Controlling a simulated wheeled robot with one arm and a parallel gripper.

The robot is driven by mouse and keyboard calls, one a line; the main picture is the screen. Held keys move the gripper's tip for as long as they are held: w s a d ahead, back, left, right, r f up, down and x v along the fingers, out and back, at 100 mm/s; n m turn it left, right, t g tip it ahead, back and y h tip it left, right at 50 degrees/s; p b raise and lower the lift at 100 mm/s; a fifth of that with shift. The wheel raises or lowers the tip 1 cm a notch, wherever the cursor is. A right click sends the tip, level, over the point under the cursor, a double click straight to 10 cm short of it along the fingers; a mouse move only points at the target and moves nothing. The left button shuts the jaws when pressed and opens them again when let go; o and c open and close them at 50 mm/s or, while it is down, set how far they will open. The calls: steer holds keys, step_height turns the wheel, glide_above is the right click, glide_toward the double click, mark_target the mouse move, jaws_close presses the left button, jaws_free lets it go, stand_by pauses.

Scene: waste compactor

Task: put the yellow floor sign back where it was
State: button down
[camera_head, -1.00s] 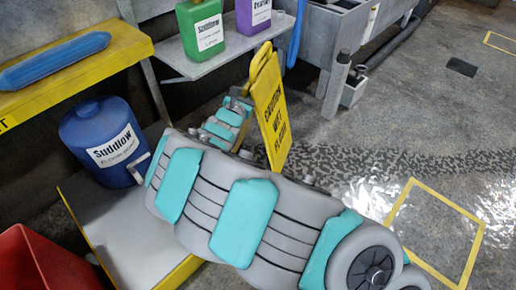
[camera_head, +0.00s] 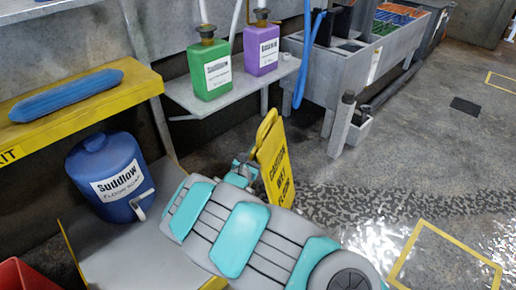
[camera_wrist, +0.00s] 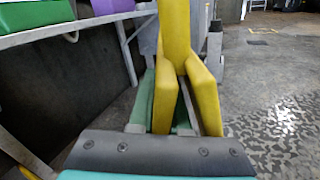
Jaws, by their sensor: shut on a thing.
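The yellow floor sign (camera_head: 272,160), with black "Caution wet floor" lettering, is held upright at the end of my arm in the head view. My gripper (camera_head: 243,172) is partly hidden behind my arm there. In the wrist view, the sign's yellow panels (camera_wrist: 177,50) rise from between the green fingers of my gripper (camera_wrist: 165,110), which is shut on it.
A yellow taped outline (camera_head: 497,268) lies on clear floor at right; a smaller one (camera_head: 502,83) lies farther back. A shelf (camera_head: 225,98) holds green (camera_head: 205,68) and purple (camera_head: 262,45) bottles. A blue jug (camera_head: 108,175) stands left, and a grey trough unit (camera_head: 345,75) behind.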

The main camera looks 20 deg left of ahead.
steer(key=c, duration=0.9)
jaws_free()
steer(key=shift+s+p, duration=0.45)
steer(key=shift+s, duration=5.6)
